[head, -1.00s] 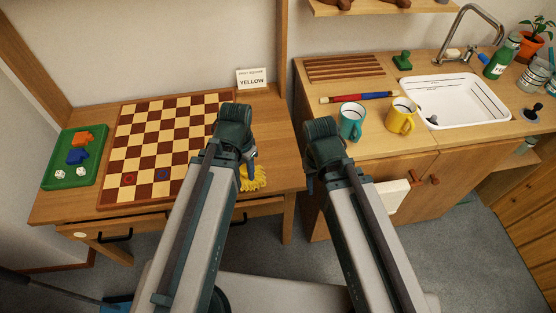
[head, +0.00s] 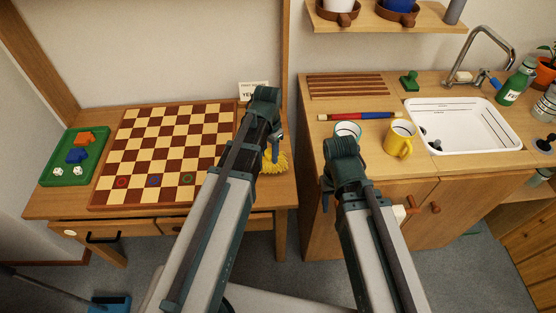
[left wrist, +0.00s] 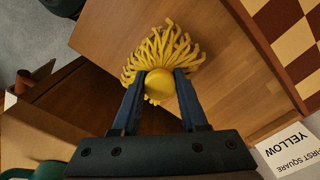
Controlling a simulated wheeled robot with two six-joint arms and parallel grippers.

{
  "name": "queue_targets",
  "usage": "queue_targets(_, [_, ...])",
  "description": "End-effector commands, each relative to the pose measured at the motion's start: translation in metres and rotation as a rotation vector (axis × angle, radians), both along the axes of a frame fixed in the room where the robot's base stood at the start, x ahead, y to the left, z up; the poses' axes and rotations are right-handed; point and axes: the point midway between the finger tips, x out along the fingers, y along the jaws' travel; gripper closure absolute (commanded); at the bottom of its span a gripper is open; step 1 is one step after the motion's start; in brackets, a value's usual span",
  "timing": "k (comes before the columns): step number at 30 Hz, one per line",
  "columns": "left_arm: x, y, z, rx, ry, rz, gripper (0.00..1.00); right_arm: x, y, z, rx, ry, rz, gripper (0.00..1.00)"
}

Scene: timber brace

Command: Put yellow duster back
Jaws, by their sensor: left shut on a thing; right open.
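The yellow duster (head: 273,162) has shaggy yellow strands and shows below my left gripper (head: 277,147) at the right end of the board table. In the left wrist view, my left gripper (left wrist: 158,82) is shut on the duster (left wrist: 160,48), with a finger on each side of its round yellow middle. The strands fan out beyond the fingertips, over the wooden tabletop. I cannot tell whether they touch it. My right gripper (head: 327,195) is open, in front of the counter edge, and mostly hidden by its own wrist.
A checkered board (head: 160,155), a green tray (head: 73,157) and a "YELLOW" card (head: 252,90) are on the table (head: 45,205). The counter holds a teal mug (head: 347,129), a yellow mug (head: 400,140) and a white sink (head: 465,125). A gap separates table and counter.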

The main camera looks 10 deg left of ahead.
Motion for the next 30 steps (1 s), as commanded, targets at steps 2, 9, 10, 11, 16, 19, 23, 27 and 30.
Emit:
queue_targets(2, [0.001, 0.000, 0.000, 0.000, 0.000, 0.000, 1.00, 0.000, 0.000, 0.000, 0.000, 0.000, 0.000, 0.50])
queue_targets(9, [0.000, 0.002, -0.016, 0.000, 0.000, 0.000, 1.00, 0.000, 0.000, -0.016, 0.000, 0.000, 0.000, 0.50])
queue_targets(10, [0.000, 0.003, -0.020, 0.000, 0.000, 0.000, 1.00, 0.000, 0.000, -0.020, 0.000, 0.000, 0.000, 0.50])
queue_targets(11, [0.000, 0.004, -0.024, 0.000, 0.000, 0.000, 1.00, 0.000, 0.000, -0.024, 0.000, 0.000, 0.000, 0.50])
queue_targets(16, [0.000, 0.007, -0.038, 0.000, 0.000, -0.002, 1.00, 0.000, 0.000, -0.038, 0.000, 0.000, 0.000, 0.50])
queue_targets(19, [0.000, 0.007, -0.036, 0.000, 0.000, -0.002, 1.00, 0.000, 0.000, -0.036, 0.000, 0.000, 0.000, 0.50])
queue_targets(23, [0.000, 0.007, -0.035, 0.000, 0.000, -0.002, 1.00, 0.000, 0.000, -0.035, 0.000, 0.000, 0.000, 0.50])
queue_targets(27, [0.000, 0.007, -0.039, 0.000, 0.000, -0.002, 1.00, 0.000, 0.000, -0.039, 0.000, 0.000, 0.000, 0.50])
queue_targets(30, [0.000, 0.007, -0.038, 0.000, 0.000, -0.002, 0.45, 0.000, 0.000, -0.038, 0.000, 0.000, 0.000, 0.50])
